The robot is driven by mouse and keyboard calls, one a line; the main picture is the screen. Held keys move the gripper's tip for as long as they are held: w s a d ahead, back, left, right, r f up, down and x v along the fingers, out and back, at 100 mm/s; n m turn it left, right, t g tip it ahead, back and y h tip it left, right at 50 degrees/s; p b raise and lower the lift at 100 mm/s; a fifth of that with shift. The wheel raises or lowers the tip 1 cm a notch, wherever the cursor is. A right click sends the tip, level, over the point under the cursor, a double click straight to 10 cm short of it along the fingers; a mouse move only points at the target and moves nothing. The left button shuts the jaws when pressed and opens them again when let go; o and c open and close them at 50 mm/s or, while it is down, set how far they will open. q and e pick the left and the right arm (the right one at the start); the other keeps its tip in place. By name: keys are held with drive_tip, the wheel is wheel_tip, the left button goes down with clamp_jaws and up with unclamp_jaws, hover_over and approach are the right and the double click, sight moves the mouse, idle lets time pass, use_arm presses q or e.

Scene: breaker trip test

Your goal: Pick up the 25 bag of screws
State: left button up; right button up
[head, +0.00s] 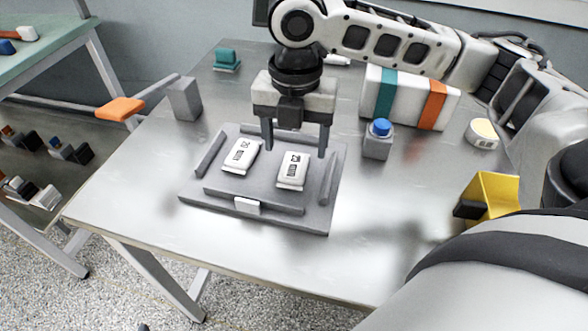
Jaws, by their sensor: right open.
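Two small white bags lie apart on a grey tray (218,197) on the metal table. The left bag (241,156) and the right bag (291,172) each carry a dark printed number and a barcode-like mark. The numbers are too small to read surely, so I cannot tell which is the 25 bag. My right gripper (296,153) points down over the tray, open and empty. Its fingers stand around the area just behind and above the right bag, and I cannot tell the exact height. My left gripper is not in view.
A blue-topped grey button box (377,146), a white box with teal and orange bands (408,98) and a yellow holder (491,194) stand right of the tray. A grey block (184,99) stands at left. The table's front left is clear.

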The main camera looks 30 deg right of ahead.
sight(294, 164)
wheel_tip(294, 164, down, 5)
drive_tip(key=shift+r+b, duration=0.2)
drive_tip(key=shift+b, duration=0.25)
drive_tip(key=shift+c, duration=0.4)
drive_tip(key=c, duration=1)
drive_tip(key=shift+w+r, duration=0.1)
